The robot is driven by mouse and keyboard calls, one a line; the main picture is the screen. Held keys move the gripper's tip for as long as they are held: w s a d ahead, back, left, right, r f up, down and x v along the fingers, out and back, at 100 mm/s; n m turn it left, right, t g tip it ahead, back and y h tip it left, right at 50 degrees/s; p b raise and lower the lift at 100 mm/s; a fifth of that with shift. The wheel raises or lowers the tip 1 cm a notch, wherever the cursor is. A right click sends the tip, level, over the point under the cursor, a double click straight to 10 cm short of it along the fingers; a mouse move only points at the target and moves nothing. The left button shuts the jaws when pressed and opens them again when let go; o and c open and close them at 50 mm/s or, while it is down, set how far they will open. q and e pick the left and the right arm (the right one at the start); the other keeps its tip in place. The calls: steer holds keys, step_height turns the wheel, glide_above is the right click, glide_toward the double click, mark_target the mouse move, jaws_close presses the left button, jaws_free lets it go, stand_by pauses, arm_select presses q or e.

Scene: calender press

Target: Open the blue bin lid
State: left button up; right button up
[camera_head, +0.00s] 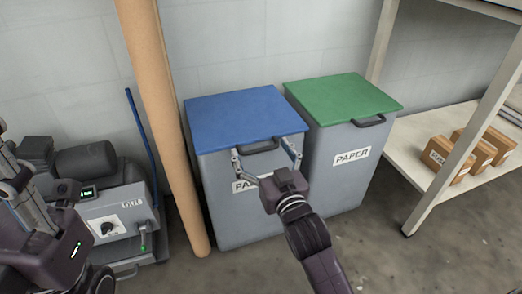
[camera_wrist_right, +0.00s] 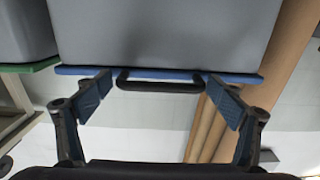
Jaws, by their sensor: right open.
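The blue lid (camera_head: 245,117) lies flat and shut on a grey bin (camera_head: 240,210) with a partly covered label. A dark handle (camera_head: 259,146) sticks out from the lid's front edge. My right gripper (camera_head: 264,151) is open in front of the bin, its fingers to the left and right of the handle. In the right wrist view, which looks upside down, the handle (camera_wrist_right: 160,85) sits between the spread fingertips (camera_wrist_right: 160,97), with gaps at both sides. My left gripper is partly in view at the left edge; its fingertips are not clear.
A grey bin with a green lid (camera_head: 343,97) and a PAPER label stands right beside the blue one. A brown roll (camera_head: 165,120) leans at its left. A grey machine (camera_head: 115,220) stands further left. A shelf (camera_head: 415,165) with cartons is at the right.

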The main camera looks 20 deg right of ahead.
steer(key=shift+c, duration=0.3)
steer(key=c, duration=1.3)
steer(key=shift+r, duration=0.2)
